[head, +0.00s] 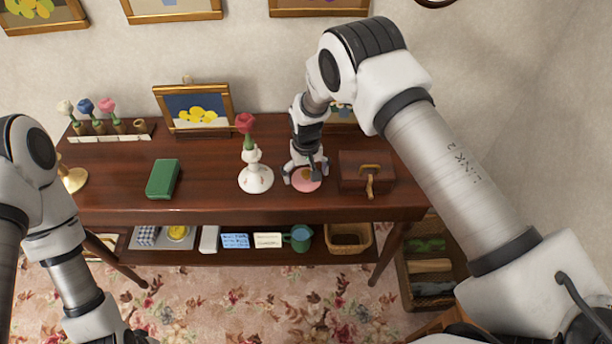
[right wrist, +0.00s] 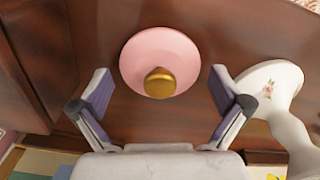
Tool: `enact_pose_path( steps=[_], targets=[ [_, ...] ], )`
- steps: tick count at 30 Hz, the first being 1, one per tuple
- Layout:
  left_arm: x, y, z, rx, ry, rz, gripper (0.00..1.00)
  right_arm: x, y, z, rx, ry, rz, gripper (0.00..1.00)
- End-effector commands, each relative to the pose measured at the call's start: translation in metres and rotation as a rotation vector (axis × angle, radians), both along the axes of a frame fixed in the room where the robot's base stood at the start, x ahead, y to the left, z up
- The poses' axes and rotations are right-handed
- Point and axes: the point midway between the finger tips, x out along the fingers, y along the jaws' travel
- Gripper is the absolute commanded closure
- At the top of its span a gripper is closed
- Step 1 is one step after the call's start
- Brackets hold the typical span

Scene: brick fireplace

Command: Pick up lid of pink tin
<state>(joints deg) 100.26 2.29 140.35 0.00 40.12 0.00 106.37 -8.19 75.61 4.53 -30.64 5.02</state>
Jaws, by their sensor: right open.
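The pink tin (head: 308,184) stands on the dark wooden table, between a white vase and a brown box. In the right wrist view its round pink lid (right wrist: 158,52) shows from above, with a gold knob (right wrist: 160,83) on it. My right gripper (head: 305,177) is over the tin and points down; it partly hides the tin in the head view. Its two fingers (right wrist: 160,95) are spread wide, one on either side of the knob, with nothing between them held. My left arm comes in at the left, and its gripper (head: 128,338) is mostly cut off by the bottom edge.
The white vase (head: 256,178) with a red flower stands close left of the right gripper. The brown box (head: 366,172) is close on the right. A green book (head: 163,179) and a framed picture (head: 195,109) are further left. The table front (head: 215,205) is clear.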

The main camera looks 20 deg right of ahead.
Motion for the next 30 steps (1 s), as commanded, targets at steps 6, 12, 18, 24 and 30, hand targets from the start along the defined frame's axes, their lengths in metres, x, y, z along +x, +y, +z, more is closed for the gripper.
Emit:
enact_pose_path(
  steps=[6,12,18,24,30],
  targets=[
    [-0.0003,0.0000,-0.0002,0.000,0.001,0.000,0.60,-0.0002,0.0000,0.0000,0.000,0.001,0.000,0.59],
    [-0.0003,0.0000,-0.0005,0.000,0.001,0.000,0.60,-0.0014,0.0000,-0.0016,0.000,0.003,0.000,0.76],
    [-0.0002,0.0000,-0.0010,0.000,0.001,0.000,0.60,-0.0028,0.0000,-0.0035,-0.001,0.007,0.000,0.79],
    [-0.0002,0.0000,-0.0013,0.000,0.001,0.000,0.60,-0.0039,0.0000,-0.0046,-0.001,0.010,0.000,0.80],
    [-0.0002,0.0000,0.0021,0.000,0.001,0.000,0.60,-0.0044,0.0000,0.0000,-0.001,0.011,0.000,0.81]
  ],
)
